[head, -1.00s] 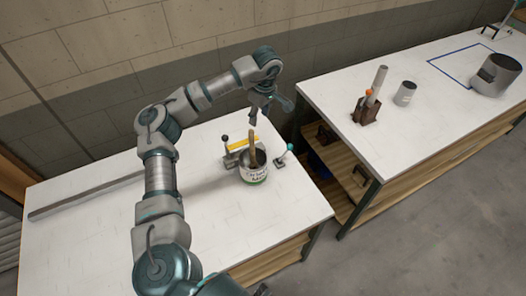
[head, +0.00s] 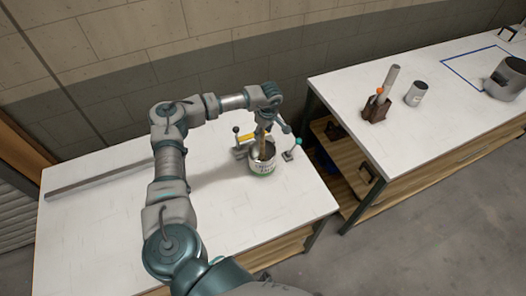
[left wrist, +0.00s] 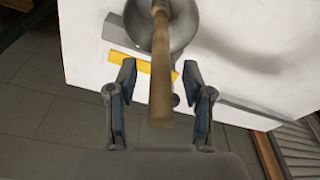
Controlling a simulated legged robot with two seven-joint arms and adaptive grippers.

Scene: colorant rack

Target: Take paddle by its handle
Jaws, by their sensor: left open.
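The paddle (left wrist: 161,70) is a brown wooden stick standing in a metal can (head: 263,168) on the left table. In the left wrist view its handle end comes toward the camera and lies between my open left fingers (left wrist: 161,88), with gaps on both sides. In the head view my left gripper (head: 268,130) hangs just above the can, and the paddle (head: 263,149) is partly hidden by it. The can's mouth also shows in the left wrist view (left wrist: 185,30). My right gripper is not in view.
A yellow bar (head: 247,137) and a fixture with a black knob (head: 236,130) stand behind the can. A teal-knobbed lever (head: 297,142) is to its right. A long grey bar (head: 100,180) lies at the left. A second table (head: 420,135) stands right, across a gap.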

